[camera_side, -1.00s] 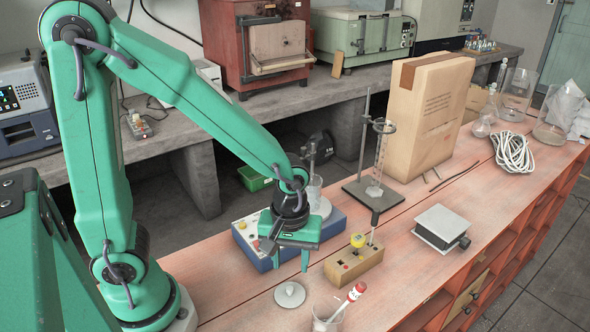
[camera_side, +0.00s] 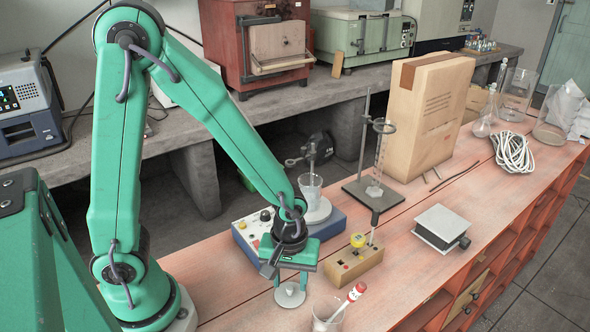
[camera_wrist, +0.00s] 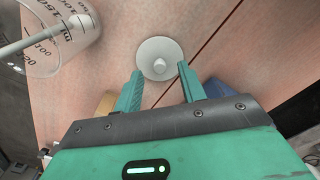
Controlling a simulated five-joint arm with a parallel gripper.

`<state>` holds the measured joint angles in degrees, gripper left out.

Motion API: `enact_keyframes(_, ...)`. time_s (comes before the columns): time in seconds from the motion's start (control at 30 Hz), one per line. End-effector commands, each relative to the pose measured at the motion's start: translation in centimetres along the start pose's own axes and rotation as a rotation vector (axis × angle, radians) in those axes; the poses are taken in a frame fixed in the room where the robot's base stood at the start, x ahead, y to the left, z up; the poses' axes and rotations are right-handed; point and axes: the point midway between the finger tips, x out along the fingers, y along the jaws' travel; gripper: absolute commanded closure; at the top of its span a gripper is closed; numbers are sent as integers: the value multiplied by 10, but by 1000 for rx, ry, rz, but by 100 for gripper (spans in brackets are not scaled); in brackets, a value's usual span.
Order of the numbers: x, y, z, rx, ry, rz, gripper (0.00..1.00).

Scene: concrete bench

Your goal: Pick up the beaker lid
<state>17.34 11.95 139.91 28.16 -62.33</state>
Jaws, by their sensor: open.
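The beaker lid (camera_side: 290,296) is a small pale grey disc with a knob on top, lying flat on the reddish bench. In the wrist view the lid (camera_wrist: 159,59) lies just beyond the fingertips, its knob centred between them. My gripper (camera_side: 289,280) is open and empty, pointing down right by the lid. In the wrist view its two green fingers (camera_wrist: 160,74) are spread, with clear space between them. In the side view the fingers partly overlap the lid, so I cannot tell how high the tips are above it.
A glass beaker (camera_side: 327,318) with a red-and-white stick stands close to the right; it also shows in the wrist view (camera_wrist: 62,50). A wooden block (camera_side: 353,264) and a blue-sided box (camera_side: 335,222) stand behind my gripper. The bench left of the lid is clear.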

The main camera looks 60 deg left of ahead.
Motion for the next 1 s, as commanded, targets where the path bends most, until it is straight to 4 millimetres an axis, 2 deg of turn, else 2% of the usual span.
enact_keyframes(0.23, 15, 0, 0, 0, -1, -1, 60)
enact_keyframes(0.77, 16, 0, 0, 0, 0, 0, 60)
enact_keyframes(0.8, 16, 0, 0, 0, 0, 0, 62)
enact_keyframes(1.0, 15, 0, 0, 0, 0, 0, 100)
